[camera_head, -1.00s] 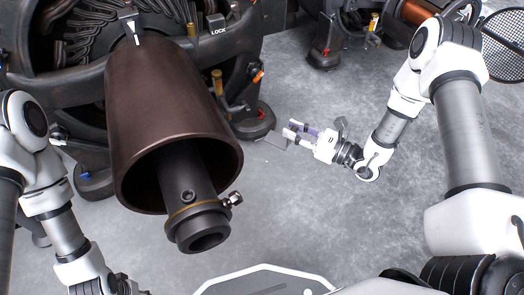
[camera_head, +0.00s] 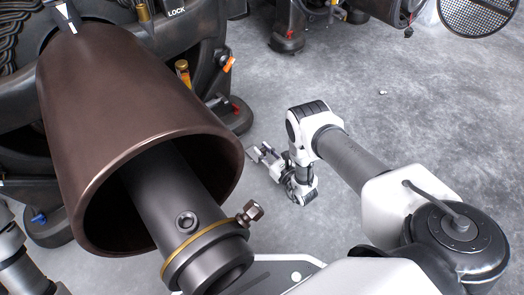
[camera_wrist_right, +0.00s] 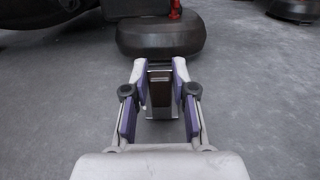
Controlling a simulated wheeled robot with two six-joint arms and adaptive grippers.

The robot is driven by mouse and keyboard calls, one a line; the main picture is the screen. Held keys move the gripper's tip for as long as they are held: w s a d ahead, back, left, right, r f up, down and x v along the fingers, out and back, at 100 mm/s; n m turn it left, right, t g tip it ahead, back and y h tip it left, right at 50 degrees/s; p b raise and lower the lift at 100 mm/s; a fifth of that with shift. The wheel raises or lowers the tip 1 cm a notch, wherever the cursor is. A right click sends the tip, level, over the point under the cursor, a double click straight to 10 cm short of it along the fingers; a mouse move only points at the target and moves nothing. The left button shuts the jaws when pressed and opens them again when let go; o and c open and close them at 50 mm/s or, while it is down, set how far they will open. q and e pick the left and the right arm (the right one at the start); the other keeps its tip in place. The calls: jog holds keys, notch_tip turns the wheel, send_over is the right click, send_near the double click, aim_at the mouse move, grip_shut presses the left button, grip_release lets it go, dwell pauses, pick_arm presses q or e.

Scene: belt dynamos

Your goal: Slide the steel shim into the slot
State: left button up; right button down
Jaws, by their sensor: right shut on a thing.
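My right gripper (camera_head: 261,151) is low over the floor beside the near machine's foot (camera_head: 236,118). In the right wrist view its fingers (camera_wrist_right: 159,72) are shut on the steel shim (camera_wrist_right: 160,92), a small metal piece with a dark middle and pale edges. The rounded black foot (camera_wrist_right: 158,38) lies just beyond the fingertips; whether the shim touches it I cannot tell. The shim is too small to make out in the head view. The slot cannot be made out. My left gripper is out of view; only part of its arm shows at lower left.
A large brown drum (camera_head: 120,110) with a dark shaft (camera_head: 175,205) fills the left of the head view, its collar bolt (camera_head: 250,212) sticking out. A second machine's foot (camera_head: 288,42) stands at the back. The grey floor (camera_head: 400,130) at right is mostly clear.

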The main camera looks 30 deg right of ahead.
jog(key=shift+w, duration=0.25)
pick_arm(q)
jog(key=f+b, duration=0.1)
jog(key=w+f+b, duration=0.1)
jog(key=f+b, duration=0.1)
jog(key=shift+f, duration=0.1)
pick_arm(e)
send_near(238, 125)
jog(key=shift+w+f, duration=0.15)
jog(key=shift+w, duration=0.15)
dwell(0.5)
jog(key=shift+w+a, duration=0.2)
jog(key=shift+w, duration=1.2)
jog(key=shift+w+a, duration=0.15)
jog(key=shift+w, duration=1.25)
jog(key=c, duration=0.9)
grip_release()
jog(key=shift+o, duration=0.2)
jog(key=shift+s, duration=0.15)
